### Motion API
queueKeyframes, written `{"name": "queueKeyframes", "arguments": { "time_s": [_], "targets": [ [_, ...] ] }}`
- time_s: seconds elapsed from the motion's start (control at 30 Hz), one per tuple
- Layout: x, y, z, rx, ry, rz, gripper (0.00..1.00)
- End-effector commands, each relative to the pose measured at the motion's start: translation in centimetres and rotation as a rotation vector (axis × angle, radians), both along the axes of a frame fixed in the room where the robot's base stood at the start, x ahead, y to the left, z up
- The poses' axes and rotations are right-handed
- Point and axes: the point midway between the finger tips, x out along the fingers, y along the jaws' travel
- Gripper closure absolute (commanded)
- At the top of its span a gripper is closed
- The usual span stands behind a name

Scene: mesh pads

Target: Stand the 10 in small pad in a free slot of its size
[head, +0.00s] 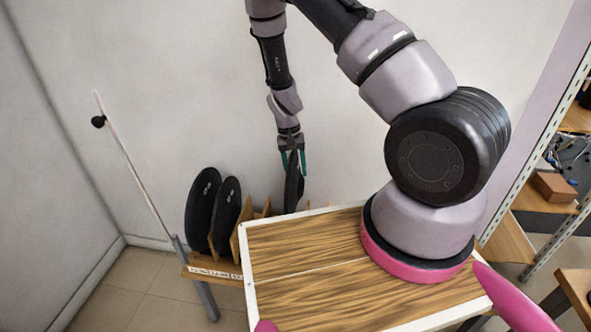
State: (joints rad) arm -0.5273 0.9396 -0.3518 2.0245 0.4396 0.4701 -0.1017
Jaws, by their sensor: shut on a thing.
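My gripper (293,164), with green fingers, points down at the back of the table. It is shut on a dark pad (291,194), which hangs upright and shows nearly edge-on. The wooden slotted rack (212,269) stands beyond the table's left edge, with a white label strip on its front. Two black round pads stand in it, the far-left pad (203,208) and another pad (226,213) beside it.
The wood-topped table (300,290) with a white rim is bare in front of my arm's base. A thin pole (130,160) with a black knob leans at left. Metal shelving (555,170) stands at right. A wall is close behind the rack.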

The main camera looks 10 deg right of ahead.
Motion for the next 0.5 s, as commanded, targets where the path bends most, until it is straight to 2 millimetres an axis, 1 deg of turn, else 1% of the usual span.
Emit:
{"name": "queueKeyframes", "arguments": {
  "time_s": [0.17,0.5],
  "targets": [
    [0.1,0.0,-0.5,0.000,-0.001,-0.002,1.00],
    [0.1,-0.1,-2.8,0.001,-0.001,-0.003,1.00]
  ]
}}
